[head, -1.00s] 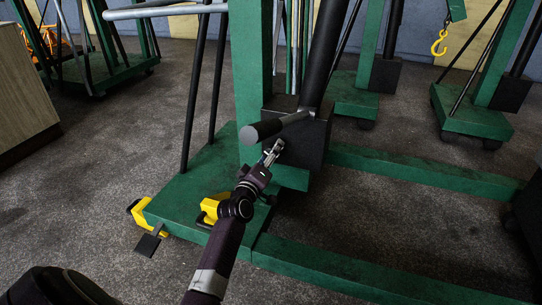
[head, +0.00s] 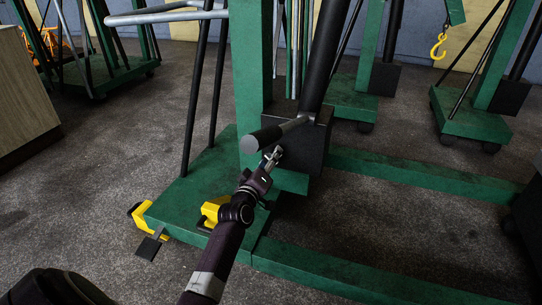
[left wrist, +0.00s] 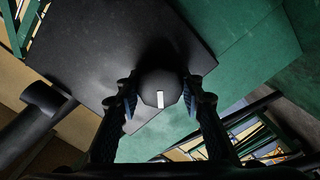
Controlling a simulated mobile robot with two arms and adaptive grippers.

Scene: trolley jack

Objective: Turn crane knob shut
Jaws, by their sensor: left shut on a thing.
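The green crane (head: 255,70) stands in the middle of the head view, with a black block (head: 312,140) at the foot of its black ram. A pump handle with a black grip (head: 264,138) sticks out from the block towards the left. My left gripper (head: 272,157) is at the block's near side, just below the grip. In the left wrist view the dark round knob (left wrist: 160,88), with a white mark on its face, sits between the fingertips of my left gripper (left wrist: 160,98), which is shut on it. The knob is hidden in the head view. My right gripper is not in view.
Green base legs (head: 420,175) run along the floor to the right. Yellow pedal-like parts (head: 212,208) sit at the base's near edge. A wooden cabinet (head: 25,100) stands at the left. Other green cranes, one with a yellow hook (head: 438,46), stand behind.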

